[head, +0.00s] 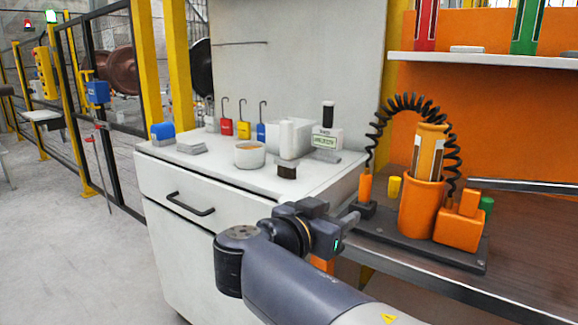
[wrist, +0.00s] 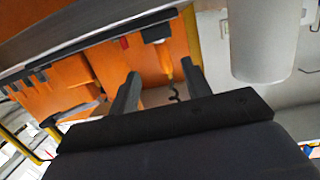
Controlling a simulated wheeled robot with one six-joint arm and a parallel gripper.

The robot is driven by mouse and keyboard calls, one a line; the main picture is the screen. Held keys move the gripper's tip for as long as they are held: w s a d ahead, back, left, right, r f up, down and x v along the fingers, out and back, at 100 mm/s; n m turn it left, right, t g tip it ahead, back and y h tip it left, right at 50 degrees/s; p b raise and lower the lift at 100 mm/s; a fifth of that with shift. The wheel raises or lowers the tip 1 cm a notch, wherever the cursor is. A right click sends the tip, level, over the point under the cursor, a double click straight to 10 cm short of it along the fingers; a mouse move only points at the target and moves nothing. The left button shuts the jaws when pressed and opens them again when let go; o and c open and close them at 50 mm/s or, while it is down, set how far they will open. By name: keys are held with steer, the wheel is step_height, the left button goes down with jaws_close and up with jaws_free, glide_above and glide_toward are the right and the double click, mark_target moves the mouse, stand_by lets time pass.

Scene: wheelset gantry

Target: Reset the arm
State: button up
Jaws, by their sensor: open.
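My arm reaches in from the bottom right of the head view, with my gripper (head: 346,222) in front of the white cabinet's right side and the workbench edge. In the wrist view my gripper (wrist: 160,82) shows two dark fingers spread apart with nothing between them. Beyond the fingers are orange panels. In the head view the gripper is left of the orange station and appears apart from it; the gap in depth is hard to judge.
A white cabinet (head: 185,241) carries a white cup (head: 250,155), padlocks and small boxes. An orange holder (head: 421,207) with a coiled cable (head: 377,130) stands on the dark workbench (head: 540,236). A yellow-framed fence (head: 92,110) stands left; the floor there is clear.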

mark_target(363, 185)
steer(key=b+x, duration=0.1)
steer(key=x, duration=0.8)
steer(key=shift+w+d+f, duration=0.15)
steer(key=shift+w+f, duration=0.05)
steer(key=shift+w+r+p, duration=0.15)
steer(key=shift+r+p, duration=0.35)
steer(key=shift+r, duration=0.05)
step_height(363, 185, up, 3)
steer(key=p, duration=0.4)
steer(key=shift+p, duration=0.3)
steer(key=shift+f, duration=0.15)
steer(key=shift+f, duration=0.15)
